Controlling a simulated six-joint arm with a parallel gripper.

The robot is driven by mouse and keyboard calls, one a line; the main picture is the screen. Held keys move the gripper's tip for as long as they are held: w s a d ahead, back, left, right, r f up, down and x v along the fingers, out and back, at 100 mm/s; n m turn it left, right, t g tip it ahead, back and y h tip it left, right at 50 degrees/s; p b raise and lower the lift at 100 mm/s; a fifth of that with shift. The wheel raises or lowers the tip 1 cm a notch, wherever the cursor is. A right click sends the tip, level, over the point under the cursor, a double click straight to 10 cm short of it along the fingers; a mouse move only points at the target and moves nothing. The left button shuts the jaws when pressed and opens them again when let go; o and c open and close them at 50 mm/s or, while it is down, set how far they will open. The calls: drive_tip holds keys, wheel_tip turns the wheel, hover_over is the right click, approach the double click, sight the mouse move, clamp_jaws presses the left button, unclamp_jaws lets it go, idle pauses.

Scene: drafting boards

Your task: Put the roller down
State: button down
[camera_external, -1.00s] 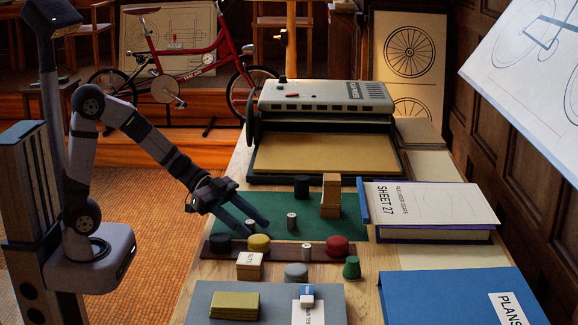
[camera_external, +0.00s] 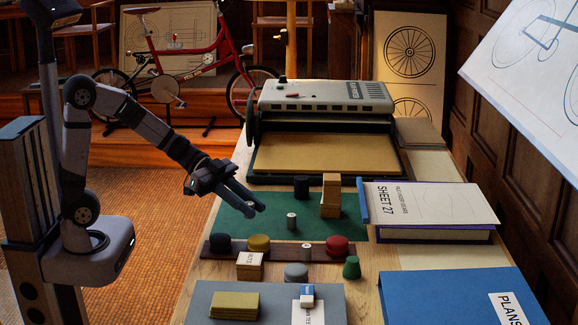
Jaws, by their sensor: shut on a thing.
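My gripper (camera_external: 255,211) is shut on a small grey metal roller (camera_external: 249,208), held between its fingers above the left part of the green mat (camera_external: 342,229). The fingers hide part of the roller. A similar small metal cylinder (camera_external: 291,221) stands upright on the mat, to the right of my gripper and apart from it. Another one (camera_external: 306,251) stands at the dark strip (camera_external: 282,250) in front of the mat.
The strip also carries dark blue (camera_external: 220,243), yellow (camera_external: 258,243) and red (camera_external: 337,245) round pieces. A wooden block stack (camera_external: 330,195) and a dark cylinder (camera_external: 301,187) stand on the mat. A large machine (camera_external: 325,97) stands behind; a thick book (camera_external: 426,205) lies right.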

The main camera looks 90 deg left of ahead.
wheel_tip(320, 180, up, 5)
drive_tip(key=shift+r+p, duration=0.1)
drive_tip(key=shift+p, duration=0.75)
drive_tip(key=shift+a+r, duration=0.1)
drive_tip(key=a+n+y+p, duration=0.2)
drive_tip(key=a+p, duration=0.2)
drive_tip(key=a, duration=0.6)
drive_tip(key=a+n+t+y+p, duration=0.1)
drive_tip(key=a+p, duration=0.4)
drive_tip(key=a, duration=0.5)
drive_tip(key=a+n+t+y+p, duration=0.1)
drive_tip(key=a+n+y+p, duration=0.2)
drive_tip(key=a, duration=0.8)
drive_tip(key=shift+w+r+n+y+p, duration=0.3)
drive_tip(key=shift+y+p, duration=0.5)
drive_tip(key=shift+p, duration=0.25)
drive_tip(key=shift+w+a+y, duration=0.15)
drive_tip(key=shift+w+a, duration=0.15)
drive_tip(key=shift+a, duration=0.35)
drive_tip(key=shift+w+a+y, duration=0.15)
drive_tip(key=shift+w+a, duration=0.1)
drive_tip(key=shift+a, duration=0.35)
wheel_tip(320, 180, up, 5)
drive_tip(key=n+y, duration=0.1)
drive_tip(key=n, duration=0.1)
hover_over(274, 157)
drive_tip(key=shift+y, duration=0.3)
drive_tip(key=shift+a+f+b, duration=0.1)
drive_tip(key=shift+f+b, duration=0.7)
drive_tip(key=shift+f, duration=4.6)
